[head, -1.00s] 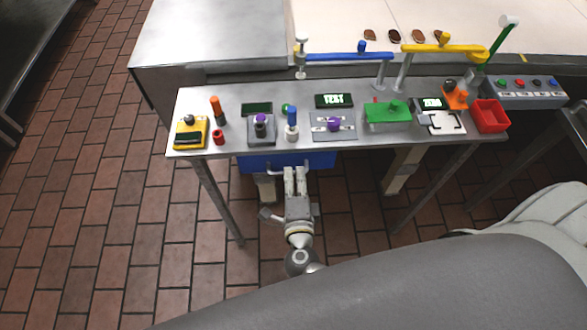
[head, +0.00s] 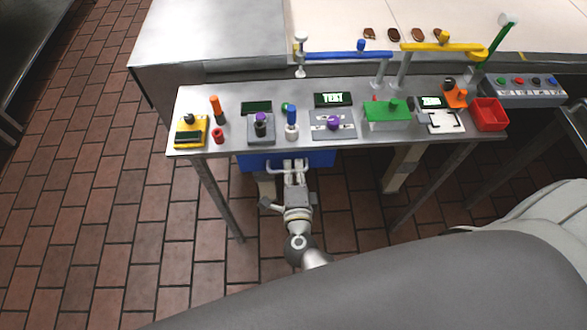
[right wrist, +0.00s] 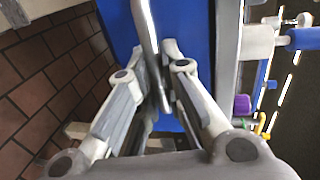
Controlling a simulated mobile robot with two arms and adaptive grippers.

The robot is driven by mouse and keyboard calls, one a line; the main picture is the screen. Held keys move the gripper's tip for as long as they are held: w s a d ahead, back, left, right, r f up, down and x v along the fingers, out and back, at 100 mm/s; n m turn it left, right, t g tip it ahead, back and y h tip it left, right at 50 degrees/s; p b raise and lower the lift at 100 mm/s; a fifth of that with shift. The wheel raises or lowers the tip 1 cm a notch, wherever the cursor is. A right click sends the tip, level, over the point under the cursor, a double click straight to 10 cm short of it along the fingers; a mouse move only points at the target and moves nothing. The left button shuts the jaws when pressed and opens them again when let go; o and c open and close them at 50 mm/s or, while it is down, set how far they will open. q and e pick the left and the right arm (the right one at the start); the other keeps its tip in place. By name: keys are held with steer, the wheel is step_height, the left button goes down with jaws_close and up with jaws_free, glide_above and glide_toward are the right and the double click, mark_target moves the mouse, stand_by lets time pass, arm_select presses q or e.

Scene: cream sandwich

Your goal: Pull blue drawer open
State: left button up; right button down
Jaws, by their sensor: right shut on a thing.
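The blue drawer (head: 322,158) sits under the front of the small metal table. It also shows in the right wrist view (right wrist: 192,25) as a blue front with a metal bar handle (right wrist: 146,22). My right gripper (head: 294,167) is at the drawer front, shut on the handle. In the right wrist view, the handle runs between its two fingers (right wrist: 162,66). Most of the drawer is hidden under the tabletop, and it looks closed or nearly so. My left gripper is not in view.
The metal table (head: 225,93) above the drawer carries buttons, levers, small screens and a red bin (head: 488,115). A table leg (head: 218,200) stands left of my right arm. The brick floor (head: 120,230) in front is clear.

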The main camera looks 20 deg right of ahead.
steer(key=shift+s, duration=0.1)
steer(key=f+v, duration=0.3)
steer(key=v, duration=1.2)
steer(key=shift+s+a, duration=0.25)
steer(key=shift+s, duration=0.45)
steer(key=shift+f, duration=0.1)
steer(key=c, duration=1.8)
jaws_free()
